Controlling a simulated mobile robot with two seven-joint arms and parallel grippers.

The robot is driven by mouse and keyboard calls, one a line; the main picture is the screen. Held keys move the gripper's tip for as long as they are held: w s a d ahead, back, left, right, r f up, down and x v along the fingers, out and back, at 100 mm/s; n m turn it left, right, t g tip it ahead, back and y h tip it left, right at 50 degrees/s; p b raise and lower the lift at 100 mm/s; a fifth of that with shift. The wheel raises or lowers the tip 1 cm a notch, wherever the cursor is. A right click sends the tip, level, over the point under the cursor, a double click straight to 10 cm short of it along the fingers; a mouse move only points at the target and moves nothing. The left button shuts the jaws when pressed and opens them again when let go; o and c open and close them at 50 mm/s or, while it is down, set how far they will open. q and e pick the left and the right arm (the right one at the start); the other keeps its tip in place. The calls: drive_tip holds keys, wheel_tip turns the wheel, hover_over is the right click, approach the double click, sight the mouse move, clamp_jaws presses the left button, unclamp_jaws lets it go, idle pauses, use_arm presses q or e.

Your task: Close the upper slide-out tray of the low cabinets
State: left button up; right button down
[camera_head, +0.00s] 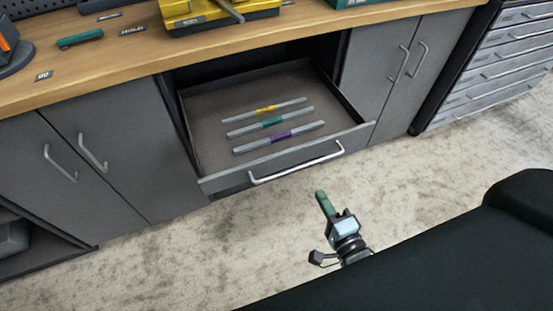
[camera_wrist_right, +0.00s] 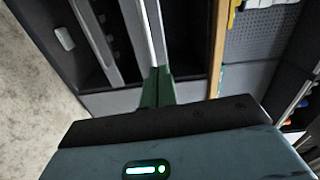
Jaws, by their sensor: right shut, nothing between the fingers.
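The upper slide-out tray (camera_head: 208,155) stands pulled out of the low cabinets (camera_head: 118,148) in the head view. Three grey rods with yellow, teal and purple bands lie in it. Its front carries a silver bar handle (camera_head: 296,167). My right gripper (camera_head: 322,198), with green fingers, is shut and empty, in front of the tray's front and a little below the handle in the picture. In the right wrist view the shut green fingers (camera_wrist_right: 158,88) point toward the cabinet front. Whether they touch the tray cannot be told. My left gripper is not in view.
The wooden worktop (camera_head: 130,60) above bears a yellow case (camera_head: 215,15) and a green tool (camera_head: 80,39). Cabinet doors with handles flank the tray. A grey drawer unit (camera_head: 500,70) stands at the right. The floor (camera_head: 210,255) in front is clear.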

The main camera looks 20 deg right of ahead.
drive_tip(key=s, duration=0.1)
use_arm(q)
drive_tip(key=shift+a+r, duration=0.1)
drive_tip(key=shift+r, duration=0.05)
use_arm(e)
approach(293, 151)
drive_tip(key=shift+m, duration=0.3)
drive_tip(key=w, duration=0.6)
drive_tip(key=shift+w+a+f, duration=0.2)
drive_tip(key=shift+w, duration=0.2)
